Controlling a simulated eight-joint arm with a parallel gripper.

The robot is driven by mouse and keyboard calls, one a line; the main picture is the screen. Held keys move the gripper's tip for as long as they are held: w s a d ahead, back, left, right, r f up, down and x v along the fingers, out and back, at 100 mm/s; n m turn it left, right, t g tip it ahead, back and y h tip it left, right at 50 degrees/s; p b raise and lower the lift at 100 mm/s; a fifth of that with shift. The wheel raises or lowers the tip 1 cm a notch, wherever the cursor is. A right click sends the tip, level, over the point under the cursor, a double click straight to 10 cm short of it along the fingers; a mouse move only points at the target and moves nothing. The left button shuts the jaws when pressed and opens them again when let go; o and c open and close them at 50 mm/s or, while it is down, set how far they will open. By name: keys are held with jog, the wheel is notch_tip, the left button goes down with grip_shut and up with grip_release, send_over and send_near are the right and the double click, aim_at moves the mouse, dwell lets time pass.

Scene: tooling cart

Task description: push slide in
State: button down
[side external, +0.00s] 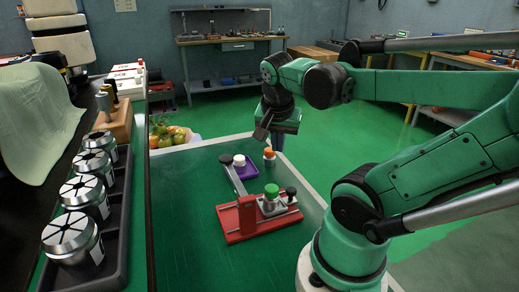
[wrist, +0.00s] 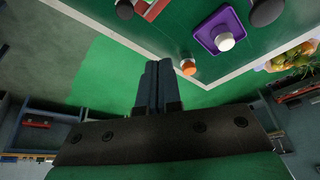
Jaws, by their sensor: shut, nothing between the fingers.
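A red fixture (side external: 240,220) stands on the green top of the cart in the side external view. A silver slide block (side external: 271,207) with a green knob (side external: 271,190) sits on its right part, and a black knob (side external: 291,192) is beside it. My gripper (side external: 262,129) is above the far edge of the cart, well apart from the fixture. In the wrist view my gripper's two fingers (wrist: 157,82) are together and hold nothing. The slide block is not clearly seen in the wrist view.
A purple tray (side external: 247,172) with a white knob (side external: 239,160) lies behind the fixture, next to a bar with a dark knob (side external: 226,160). A small orange-topped piece (side external: 269,154) stands near the far edge. Silver tool holders (side external: 72,238) line the left rack. The cart top left of the fixture is clear.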

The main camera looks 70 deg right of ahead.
jog(key=s+d+m+g, duration=0.2)
jog(key=s+d+m, duration=0.1)
jog(key=s+m, duration=0.15)
jog(key=shift+m, duration=0.25)
jog(key=x, duration=0.9)
jog(key=shift+w+f, duration=0.1)
jog(key=shift+f, duration=0.05)
jog(key=shift+w+a+f, duration=0.1)
jog(key=shift+w+a, duration=0.1)
jog(key=shift+a, duration=0.45)
jog(key=shift+w+a+f, duration=0.1)
jog(key=shift+w+a, duration=0.1)
jog(key=shift+a, duration=0.45)
jog(key=shift+w+a+f, duration=0.1)
jog(key=shift+w+a, duration=0.1)
jog(key=shift+a, duration=0.45)
jog(key=w+a, duration=0.5)
jog(key=shift+w+a, duration=0.25)
jog(key=shift+w, duration=0.05)
